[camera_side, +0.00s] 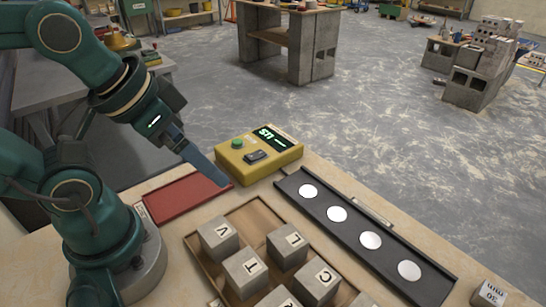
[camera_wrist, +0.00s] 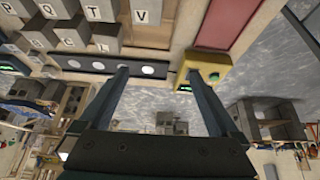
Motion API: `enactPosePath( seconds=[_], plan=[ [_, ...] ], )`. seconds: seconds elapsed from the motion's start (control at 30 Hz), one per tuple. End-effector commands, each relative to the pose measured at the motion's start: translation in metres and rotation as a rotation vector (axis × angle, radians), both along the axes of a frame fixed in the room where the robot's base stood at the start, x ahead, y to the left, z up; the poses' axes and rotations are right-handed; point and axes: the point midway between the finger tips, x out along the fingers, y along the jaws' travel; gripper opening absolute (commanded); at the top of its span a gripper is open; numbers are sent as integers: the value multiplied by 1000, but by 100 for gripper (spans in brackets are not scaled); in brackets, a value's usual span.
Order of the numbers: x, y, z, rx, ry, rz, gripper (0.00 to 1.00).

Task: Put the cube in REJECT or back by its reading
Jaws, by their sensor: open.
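Several grey lettered cubes stand in a wooden tray (camera_side: 196,250); the V cube (camera_side: 218,238), L cube (camera_side: 287,245), T cube (camera_side: 244,272) and C cube (camera_side: 316,281) are readable in the side view. The wrist view also shows a row with T (camera_wrist: 110,14) and V (camera_wrist: 146,14). A yellow tester (camera_side: 245,165) has a green button and a lit display whose characters I cannot read surely; no cube shows on it. A red mat (camera_side: 183,197) lies beside it, its label unreadable. My gripper (camera_wrist: 159,71) is open and empty, above the mat and tester area.
A black strip (camera_side: 335,232) with several white discs lies right of the tray. A small block marked 50 mm (camera_side: 490,295) sits at the bench's right. Open grey floor lies beyond the bench, with a block-legged table (camera_side: 289,40) farther back.

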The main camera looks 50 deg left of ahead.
Motion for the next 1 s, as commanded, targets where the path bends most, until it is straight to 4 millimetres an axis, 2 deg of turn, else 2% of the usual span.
enactPosePath(
  seconds=[0.33, 0.47, 0.57, 0.67, 0.8, 1.0],
  plan=[
    [2, -1, 1, 4, -1, -14, 98],
    [12, -14, 6, 1, 6, -98, 98],
    [28, -37, 13, -5, 16, -234, 98],
    [46, -69, 17, -11, 23, -402, 98],
    [66, -122, 17, -19, 22, -633, 98],
    [77, -206, -1, -25, 17, -946, 98]
  ],
)
